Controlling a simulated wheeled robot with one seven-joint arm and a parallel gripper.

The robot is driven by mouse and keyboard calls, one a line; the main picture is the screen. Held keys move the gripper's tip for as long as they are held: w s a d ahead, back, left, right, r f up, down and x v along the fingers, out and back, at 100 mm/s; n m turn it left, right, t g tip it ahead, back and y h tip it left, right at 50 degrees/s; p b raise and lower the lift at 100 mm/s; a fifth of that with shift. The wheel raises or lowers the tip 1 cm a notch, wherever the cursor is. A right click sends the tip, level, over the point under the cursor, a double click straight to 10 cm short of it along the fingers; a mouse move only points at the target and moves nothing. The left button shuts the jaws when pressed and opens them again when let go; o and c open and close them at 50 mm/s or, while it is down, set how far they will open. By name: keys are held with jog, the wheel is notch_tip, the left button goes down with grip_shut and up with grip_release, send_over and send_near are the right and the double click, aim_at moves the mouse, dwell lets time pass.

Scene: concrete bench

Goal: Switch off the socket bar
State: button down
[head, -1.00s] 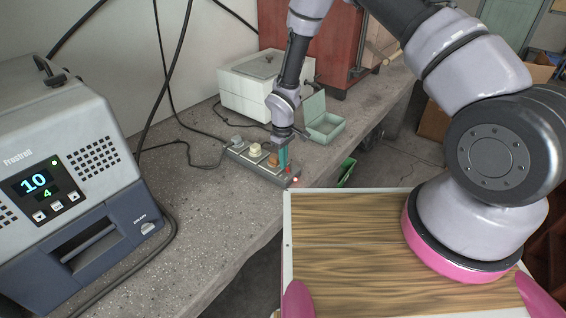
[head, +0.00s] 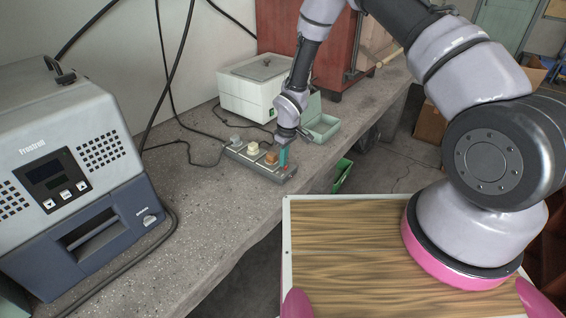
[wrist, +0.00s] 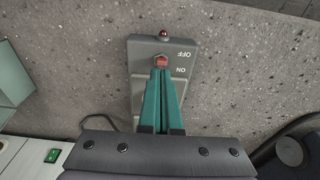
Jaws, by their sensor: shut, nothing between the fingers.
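The socket bar (head: 233,151) lies on the concrete bench, with several plugs along it. The wrist view shows its end (wrist: 140,48) with ON and OFF marks, a red switch (wrist: 161,62) and a small dark red lamp (wrist: 164,34) that does not glow. My gripper (head: 282,165) points down at this end of the bar. Its teal fingers (wrist: 161,71) are shut with nothing between them. Their tips are at the red switch, on its ON side; I cannot tell whether they touch it.
The Frostroll machine (head: 75,160) stands at the left with a dark display. A white box (head: 245,97) and an open pale green box (head: 322,128) stand behind the bar. Cables run along the wall.

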jog(key=shift+r, duration=0.1)
jog(key=shift+r, duration=0.7)
